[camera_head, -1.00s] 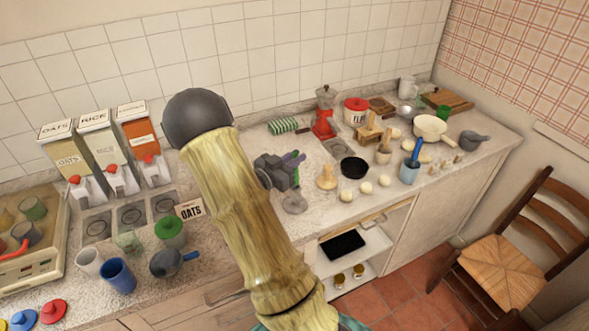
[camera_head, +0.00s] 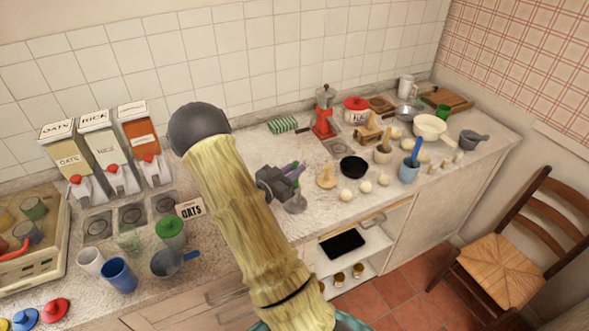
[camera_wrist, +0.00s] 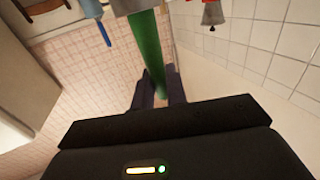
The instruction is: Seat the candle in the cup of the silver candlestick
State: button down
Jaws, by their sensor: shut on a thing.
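My gripper (camera_head: 292,176) is low over the counter, beside the grey metal candlestick (camera_head: 296,204), which is partly hidden behind it. In the wrist view, my gripper (camera_wrist: 159,78) is shut on a long green candle (camera_wrist: 145,45), held between the two dark fingers. The candle's far end runs up to a pale grey thing at the top edge of that view; I cannot tell whether they touch. In the head view the candle is mostly hidden by the gripper, so its fit to the candlestick's cup cannot be made out.
A wooden stand (camera_head: 326,178), black bowl (camera_head: 353,167) and several pale eggs or balls stand close to the right. A red moka pot (camera_head: 323,122) is behind.

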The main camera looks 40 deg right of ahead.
jog(key=c, duration=1.4)
grip_release()
jog(key=shift+c, duration=0.2)
jog(key=shift+a+r, duration=0.1)
jog(key=shift+r, duration=0.05)
jog(key=s+a+b, duration=0.1)
jog(key=a+b, duration=0.2)
jog(key=a, duration=0.8)
jog(key=shift+s+a, duration=0.25)
jog(key=shift+a, duration=0.15)
